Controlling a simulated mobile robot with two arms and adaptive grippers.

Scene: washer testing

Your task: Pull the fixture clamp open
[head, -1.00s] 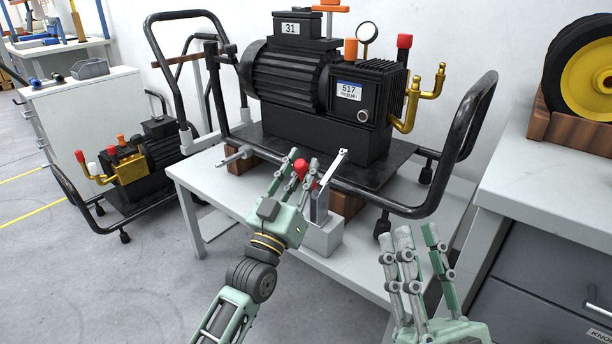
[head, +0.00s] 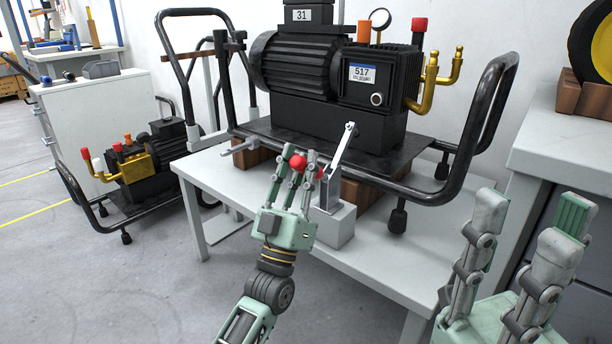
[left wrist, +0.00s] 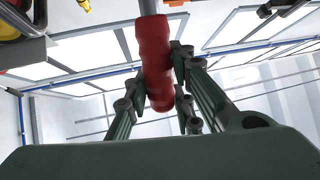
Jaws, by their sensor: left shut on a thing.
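The fixture clamp (head: 330,194) stands on a grey block at the front of the white table, with a silver arm (head: 342,149) tilted up to the right. Its red handle (head: 298,163) sticks out to the left, between the fingers of my left gripper (head: 299,168). In the left wrist view the red handle (left wrist: 155,62) is ribbed and on a metal rod, and the left fingers (left wrist: 160,80) are closed around it. My right gripper (head: 520,250) is at the lower right, empty, with its fingers spread apart and pointing up.
A black pump (head: 340,85) labelled 517 sits on a black tubular frame (head: 440,190) on the white table (head: 225,188), just behind the clamp. Another pump (head: 140,165) is on the floor at left. A grey cabinet (head: 560,140) stands at right.

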